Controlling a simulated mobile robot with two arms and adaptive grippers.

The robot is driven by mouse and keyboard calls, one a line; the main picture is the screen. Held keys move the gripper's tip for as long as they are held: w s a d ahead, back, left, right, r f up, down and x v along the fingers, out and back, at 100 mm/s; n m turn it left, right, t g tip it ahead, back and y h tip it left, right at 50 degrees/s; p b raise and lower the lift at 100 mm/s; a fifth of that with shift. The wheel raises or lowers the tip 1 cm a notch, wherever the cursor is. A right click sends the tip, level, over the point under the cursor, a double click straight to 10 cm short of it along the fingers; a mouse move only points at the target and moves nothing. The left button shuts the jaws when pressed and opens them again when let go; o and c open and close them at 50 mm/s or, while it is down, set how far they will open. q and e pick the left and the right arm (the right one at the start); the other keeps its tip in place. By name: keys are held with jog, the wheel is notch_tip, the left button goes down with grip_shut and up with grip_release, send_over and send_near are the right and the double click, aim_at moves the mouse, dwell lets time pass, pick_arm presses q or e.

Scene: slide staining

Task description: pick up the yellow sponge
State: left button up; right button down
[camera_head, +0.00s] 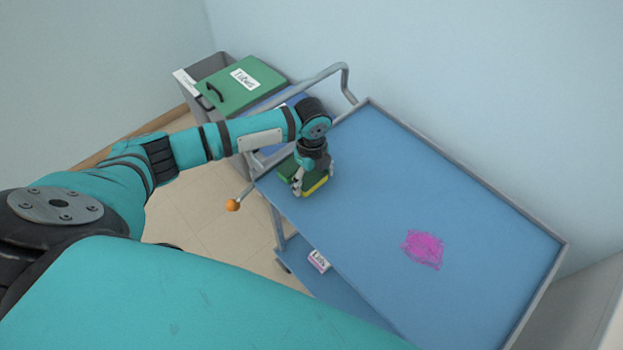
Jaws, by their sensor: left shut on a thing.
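The yellow sponge (314,187) has a dark green top layer and lies at the left end of the blue cart top (400,180). My left gripper (311,184) points down over it from above, with its fingers around the sponge, shut on it. The fingers hide part of the sponge. I cannot tell whether the sponge still touches the cart top. A green thing (286,168) shows just left of the gripper; I cannot tell if it is part of the same sponge. My right gripper is not in view.
A pink scribbled stain (423,248) marks the cart top. A raised grey rim edges the cart, and a small white box (318,260) sits on its lower shelf. A grey bin with a labelled green lid (242,85) stands behind left. An orange ball (233,205) tips a lever.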

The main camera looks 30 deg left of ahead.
pick_arm(q)
notch_tip(320, 180, up, 2)
jog(key=shift+w+r+b, duration=0.1)
jog(key=shift+r+b, duration=0.05)
jog(key=shift+b, duration=0.2)
jog(key=s+d+r+b, duration=0.1)
jog(key=s, duration=0.7)
jog(key=s+d+b, duration=0.1)
jog(key=s+d, duration=0.1)
jog(key=s, duration=0.5)
jog(key=shift+s+d+r, duration=0.25)
jog(key=shift+s+r, duration=0.15)
